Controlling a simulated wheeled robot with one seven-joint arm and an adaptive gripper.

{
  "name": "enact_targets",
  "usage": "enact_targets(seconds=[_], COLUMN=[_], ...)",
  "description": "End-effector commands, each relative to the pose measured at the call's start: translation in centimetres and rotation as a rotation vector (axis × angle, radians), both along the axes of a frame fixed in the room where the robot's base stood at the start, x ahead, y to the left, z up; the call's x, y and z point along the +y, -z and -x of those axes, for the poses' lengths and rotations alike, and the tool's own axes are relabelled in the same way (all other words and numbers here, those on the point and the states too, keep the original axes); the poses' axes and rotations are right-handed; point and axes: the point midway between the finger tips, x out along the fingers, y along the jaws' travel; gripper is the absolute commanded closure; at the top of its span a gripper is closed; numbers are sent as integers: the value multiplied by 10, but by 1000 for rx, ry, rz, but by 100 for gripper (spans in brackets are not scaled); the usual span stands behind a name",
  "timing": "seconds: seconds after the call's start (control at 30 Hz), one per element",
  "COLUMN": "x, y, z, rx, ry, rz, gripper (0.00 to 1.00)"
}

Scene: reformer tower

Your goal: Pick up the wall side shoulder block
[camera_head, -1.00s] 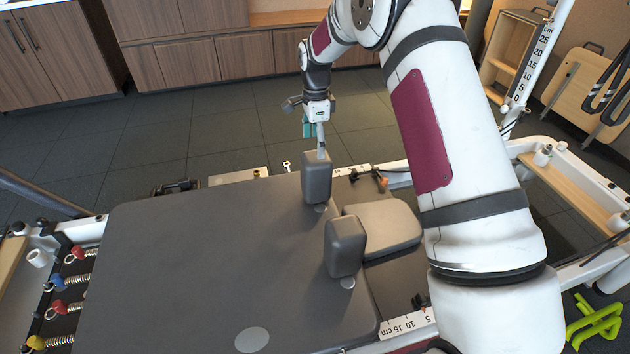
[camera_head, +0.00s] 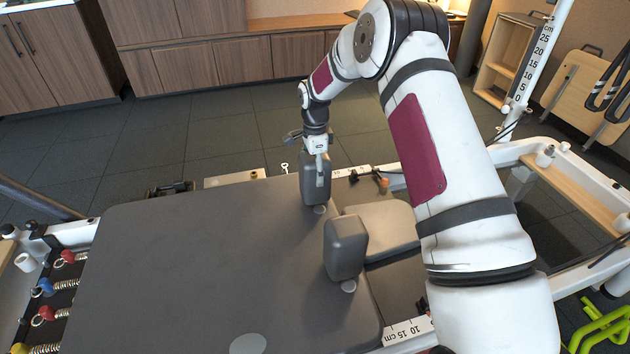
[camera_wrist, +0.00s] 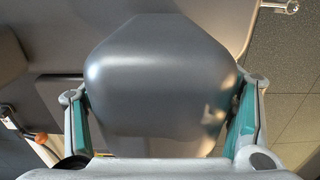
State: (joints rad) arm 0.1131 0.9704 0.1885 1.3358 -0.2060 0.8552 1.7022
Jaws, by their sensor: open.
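The wall side shoulder block (camera_head: 309,190) is the farther of two dark grey padded blocks on the carriage, upright near its far right corner. My gripper (camera_head: 319,178) is lowered over it from above, with one finger in front of the block's near face. In the wrist view the block (camera_wrist: 155,80) fills the space between the spread fingers of my gripper (camera_wrist: 160,105). The teal pads stand on either side of it. A narrow gap shows at the left finger; whether the right pad touches cannot be told. The gripper is open.
The second shoulder block (camera_head: 345,248) stands nearer on the carriage (camera_head: 200,265). A grey headrest (camera_head: 382,226) lies to the right, between the blocks. A rail with a cm scale (camera_head: 405,332) runs along the near side. Coloured springs (camera_head: 55,287) are at the left. The carriage top is clear.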

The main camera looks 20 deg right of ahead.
Motion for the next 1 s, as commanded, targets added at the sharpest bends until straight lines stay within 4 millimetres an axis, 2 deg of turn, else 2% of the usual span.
enact_targets(seconds=[0.93,1.0], x=[0,0], y=[4,4], z=[0,0], rx=[-1,-1], ry=[-1,-1], rz=[0,0], gripper=[25,41])
